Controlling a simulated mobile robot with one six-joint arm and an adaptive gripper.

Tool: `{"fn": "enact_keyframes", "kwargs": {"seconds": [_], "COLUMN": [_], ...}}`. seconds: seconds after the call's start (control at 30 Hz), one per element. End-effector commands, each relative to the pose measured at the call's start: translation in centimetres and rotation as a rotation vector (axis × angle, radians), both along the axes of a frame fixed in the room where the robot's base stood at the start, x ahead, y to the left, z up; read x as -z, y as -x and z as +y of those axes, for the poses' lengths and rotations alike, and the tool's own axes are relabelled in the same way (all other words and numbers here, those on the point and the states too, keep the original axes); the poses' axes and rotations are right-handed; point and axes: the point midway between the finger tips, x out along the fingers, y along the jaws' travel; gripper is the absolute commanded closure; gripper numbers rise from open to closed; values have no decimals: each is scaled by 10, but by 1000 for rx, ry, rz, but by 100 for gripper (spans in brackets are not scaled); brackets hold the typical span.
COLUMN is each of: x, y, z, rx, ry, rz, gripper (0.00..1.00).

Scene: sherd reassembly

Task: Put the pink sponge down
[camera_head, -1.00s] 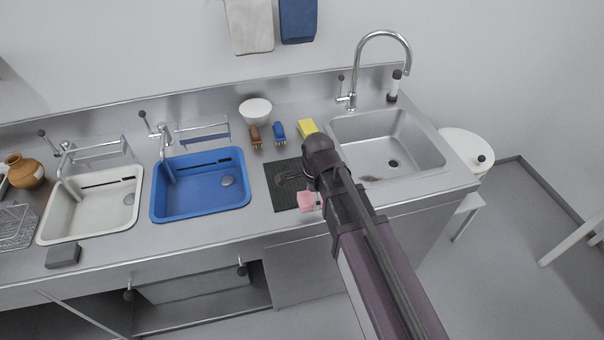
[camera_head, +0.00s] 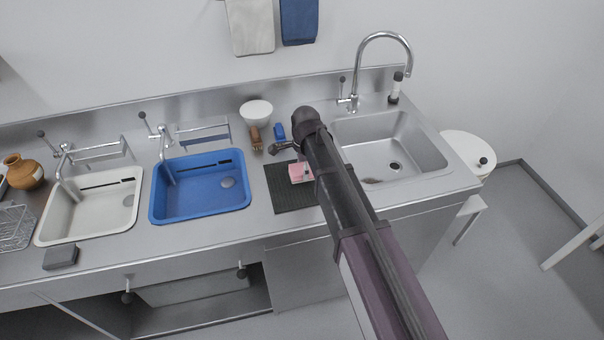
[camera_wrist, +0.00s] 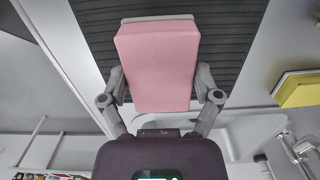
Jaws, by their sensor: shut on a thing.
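The pink sponge (camera_head: 299,172) is over the dark ribbed mat (camera_head: 292,197) on the steel counter. In the wrist view the sponge (camera_wrist: 157,65) shows large, a pink block with a pale layer at its far end. My gripper (camera_wrist: 160,88) is shut on it, one finger on each long side. The mat (camera_wrist: 232,40) lies behind the sponge in that view. I cannot tell whether the sponge touches the mat or hangs just above it. In the head view my arm hides part of the mat's right side, and the fingers (camera_head: 303,170) are hard to make out.
A blue basin (camera_head: 200,188) stands left of the mat, and a steel sink (camera_head: 385,145) right. Brown (camera_head: 256,138) and blue (camera_head: 279,131) brushes and a white bowl (camera_head: 256,112) are behind. A yellow sponge (camera_wrist: 299,90) shows in the wrist view. The mat's front is clear.

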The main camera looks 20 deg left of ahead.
Motion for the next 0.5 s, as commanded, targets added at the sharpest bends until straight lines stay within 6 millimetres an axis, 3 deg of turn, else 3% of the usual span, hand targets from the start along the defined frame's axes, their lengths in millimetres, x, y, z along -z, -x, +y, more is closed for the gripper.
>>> {"fn": "enact_keyframes", "kwargs": {"seconds": [0.23, 0.4, 0.5], "x": [0, 2, 13], "y": [-2, -15, -11], "z": [1, 9, 7], "rx": [1, 1, 1], "ry": [0, 0, 0], "rz": [0, 0, 0], "gripper": [76, 76, 76]}}
